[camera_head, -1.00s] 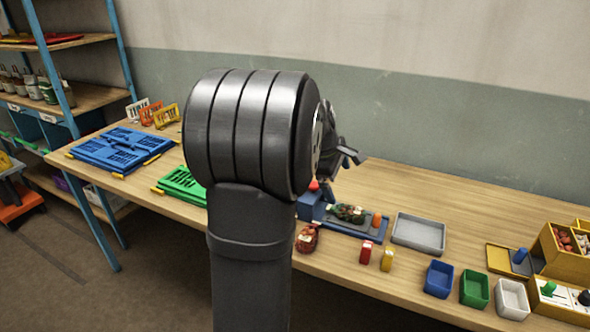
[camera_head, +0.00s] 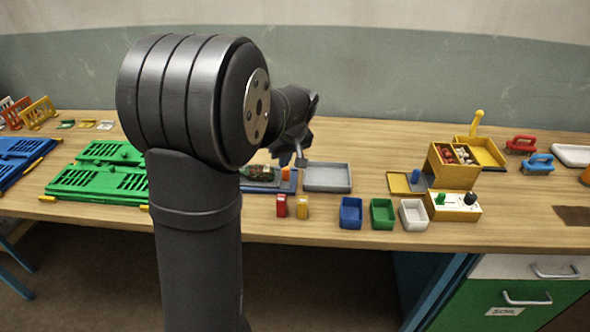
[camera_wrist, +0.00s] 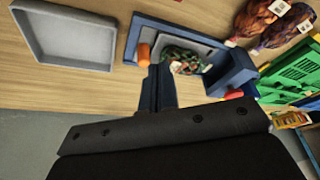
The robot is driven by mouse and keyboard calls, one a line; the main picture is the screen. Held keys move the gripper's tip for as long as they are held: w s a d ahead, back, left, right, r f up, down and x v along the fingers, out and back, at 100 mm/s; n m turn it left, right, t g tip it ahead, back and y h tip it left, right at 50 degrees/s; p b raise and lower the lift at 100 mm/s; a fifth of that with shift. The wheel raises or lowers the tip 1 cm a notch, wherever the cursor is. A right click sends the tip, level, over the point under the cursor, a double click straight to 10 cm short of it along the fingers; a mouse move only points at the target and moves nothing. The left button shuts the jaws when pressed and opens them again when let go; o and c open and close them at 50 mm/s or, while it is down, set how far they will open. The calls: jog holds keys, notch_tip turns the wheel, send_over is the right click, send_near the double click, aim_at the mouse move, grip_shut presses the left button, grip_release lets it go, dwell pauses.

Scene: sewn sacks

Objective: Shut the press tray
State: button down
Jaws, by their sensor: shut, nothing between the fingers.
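The press (camera_wrist: 231,74) is a blue block with a red knob (camera_wrist: 234,95), seen in the wrist view. Its tray (camera_wrist: 204,46) is a grey plate in a blue frame, extended out from the block. An orange peg (camera_wrist: 144,54) stands at the tray's outer end. A dark green and red patterned sack (camera_wrist: 184,58) lies on the tray near the block. In the head view the tray (camera_head: 288,188) shows partly, with the block hidden behind my arm. My gripper (camera_wrist: 160,72) is shut and empty, above the tray close to the peg; contact cannot be told.
An empty grey bin (camera_head: 327,178) stands just right of the tray. Red (camera_head: 282,206) and yellow (camera_head: 302,207) small blocks stand in front. Blue (camera_head: 351,213), green (camera_head: 382,214) and white (camera_head: 413,214) bins stand further right. Filled net sacks (camera_wrist: 265,20) lie beyond the press.

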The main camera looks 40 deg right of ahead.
aim_at(271, 170)
jog(key=s+d+m+t, duration=0.4)
jog(key=s+d+m, duration=0.3)
jog(key=d+m, duration=0.1)
jog(key=x, duration=0.9)
jog(key=shift+s+a+f, duration=0.15)
jog(key=shift+s+f, duration=0.05)
jog(key=shift+f, duration=0.35)
jog(key=w, duration=0.1)
jog(key=w+a, duration=0.1)
jog(key=w, duration=0.1)
jog(key=shift+a+f, duration=0.2)
jog(key=shift+a, duration=0.1)
jog(key=shift+w+a, duration=0.25)
jog(key=shift+w, duration=0.1)
jog(key=w+a, duration=0.5)
jog(key=shift+w+a, duration=0.1)
